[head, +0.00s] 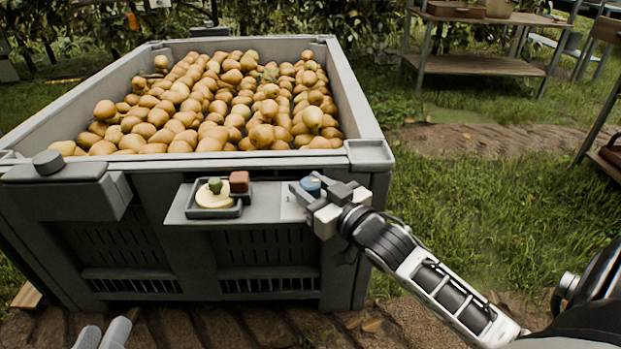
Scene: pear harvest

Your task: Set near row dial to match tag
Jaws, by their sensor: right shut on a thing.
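A round dial with a blue top (311,185) sits on the shelf (262,214) fixed to the front of the pear bin. My right gripper (309,192) comes in from the right and is shut on the dial, hiding part of its side. A pale plate with a small mark (290,208) shows beside the dial, partly covered by the gripper. I cannot read a tag or the dial's setting.
The grey bin (357,98) is full of pears (225,100). On the shelf's left, a small tray (213,210) holds a pale disc with a green knob, and a reddish-brown block (239,182) stands beside it. Grass lies open to the right; a wooden bench (478,65) stands behind.

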